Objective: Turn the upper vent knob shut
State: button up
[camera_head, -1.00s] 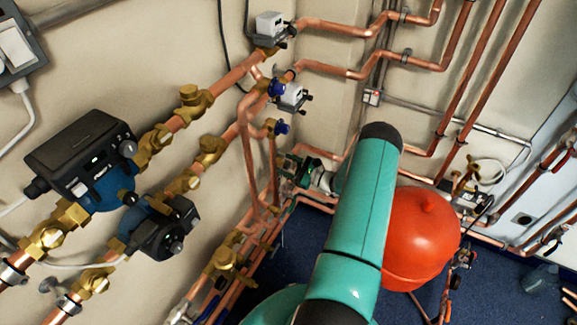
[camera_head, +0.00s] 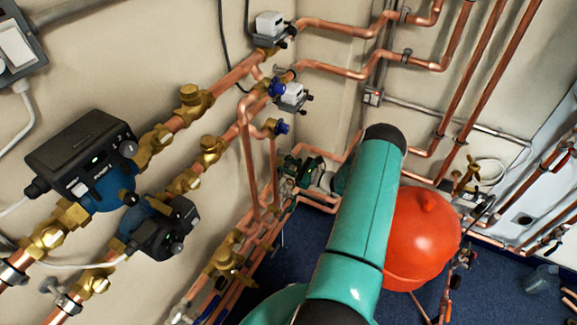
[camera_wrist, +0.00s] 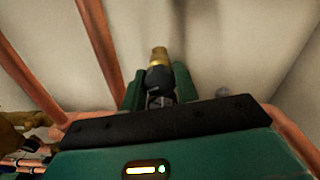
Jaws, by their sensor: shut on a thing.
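My gripper (camera_wrist: 159,88) has its two green fingers on either side of a dark knob (camera_wrist: 158,78) with a brass end in the wrist view. The fingers are shut on this knob. In the head view my gripper (camera_head: 302,172) is small and dark green, at the copper pipes low in the wall corner, partly behind my teal arm. The held knob cannot be made out there. Two blue caps, an upper one (camera_head: 277,88) and a lower one (camera_head: 281,127), sit on the pipework above my gripper and apart from it.
Copper pipes (camera_head: 250,160) run close to my gripper's left. A red round tank (camera_head: 423,235) stands just right of my arm. Two pumps (camera_head: 90,160) are on the left wall. Some blue floor (camera_head: 500,288) is open at the lower right.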

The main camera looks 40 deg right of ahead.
jog(key=m, duration=1.1)
jog(key=shift+m, duration=0.3)
jog(key=m, duration=0.5)
jog(key=shift+m, duration=0.3)
jog(key=m, duration=0.5)
jog(key=shift+m, duration=0.3)
jog(key=o, duration=1)
jog(key=shift+c, duration=0.2)
jog(key=v, duration=1.3)
jog(key=shift+s, duration=0.45)
